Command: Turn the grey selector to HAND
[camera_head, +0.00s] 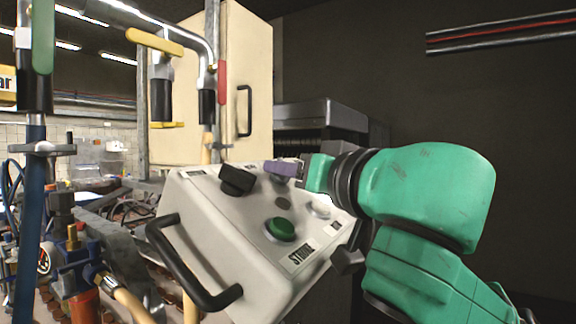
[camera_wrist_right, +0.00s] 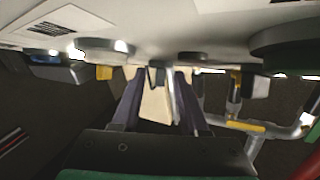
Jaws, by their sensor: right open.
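The white control box (camera_head: 215,215) stands tilted in the middle of the head view. My right gripper (camera_head: 283,168), with purple fingers, comes in from the right and is at the box's upper edge. In the head view the grey selector cannot be made out; the gripper seems to cover it. In the right wrist view a small grey knob (camera_wrist_right: 157,74), likely the grey selector, shows between the tips of the two open fingers. Contact cannot be told. The way it points and the HAND label cannot be read. My left gripper is out of view.
A black selector (camera_head: 237,180) sits left of my right gripper. A green button (camera_head: 281,229), a dark disc (camera_head: 283,203) and a white button (camera_head: 320,208) lie below it. A black handle (camera_head: 190,268) sticks out in front. Pipes with valve levers (camera_head: 155,42) stand at left.

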